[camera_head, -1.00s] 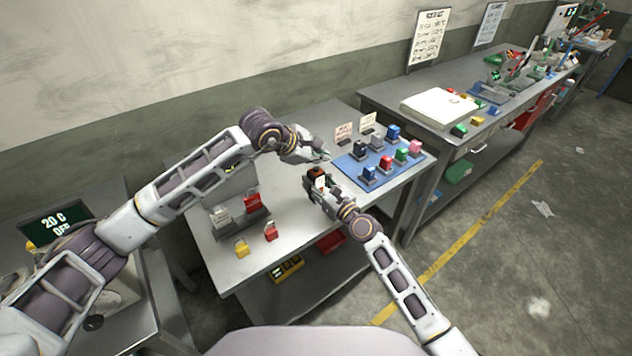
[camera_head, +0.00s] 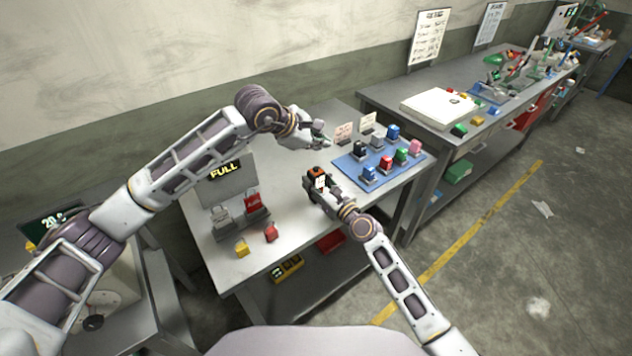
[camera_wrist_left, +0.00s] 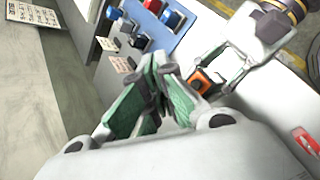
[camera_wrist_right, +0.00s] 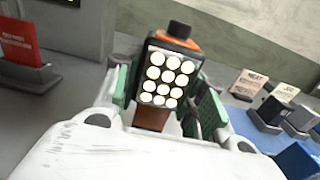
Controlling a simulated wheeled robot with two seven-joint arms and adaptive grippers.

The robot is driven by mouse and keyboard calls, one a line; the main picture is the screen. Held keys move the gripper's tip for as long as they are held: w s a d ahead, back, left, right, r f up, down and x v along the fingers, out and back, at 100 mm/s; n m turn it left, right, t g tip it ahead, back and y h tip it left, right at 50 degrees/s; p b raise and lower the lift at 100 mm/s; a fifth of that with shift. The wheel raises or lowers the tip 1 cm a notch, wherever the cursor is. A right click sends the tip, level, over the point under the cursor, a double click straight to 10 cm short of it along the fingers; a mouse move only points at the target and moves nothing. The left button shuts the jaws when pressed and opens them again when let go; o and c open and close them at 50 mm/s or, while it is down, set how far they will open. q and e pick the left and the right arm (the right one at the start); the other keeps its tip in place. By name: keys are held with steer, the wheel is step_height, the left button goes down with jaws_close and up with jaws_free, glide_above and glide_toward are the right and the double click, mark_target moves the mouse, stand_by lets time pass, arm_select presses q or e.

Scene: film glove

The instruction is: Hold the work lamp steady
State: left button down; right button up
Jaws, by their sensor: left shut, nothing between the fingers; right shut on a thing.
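The work lamp (camera_wrist_right: 166,78) is an orange and black block with a face of several round white lights. It sits between the green-padded fingers of my right gripper (camera_wrist_right: 168,105), which is shut on it. In the head view the lamp (camera_head: 317,172) is above the table, left of the blue mat. My left gripper (camera_head: 322,141) is shut and empty, above and behind the lamp. In the left wrist view its fingertips (camera_wrist_left: 160,62) are together, and the lamp's orange part (camera_wrist_left: 203,80) shows beyond them, apart from the fingers.
A blue mat (camera_head: 345,161) holds several coloured blocks on stands. Two small signs (camera_head: 344,131) stand behind it. A box reading FULL (camera_head: 226,190), a red card in a holder (camera_head: 252,199) and small yellow and red items (camera_head: 271,233) are at left. The table's front middle is clear.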

stand_by(0.3)
steer(key=o, duration=1.2)
steer(key=shift+s, duration=0.1)
steer(key=shift+v, duration=5.95)
steer(key=shift+d, duration=0.1)
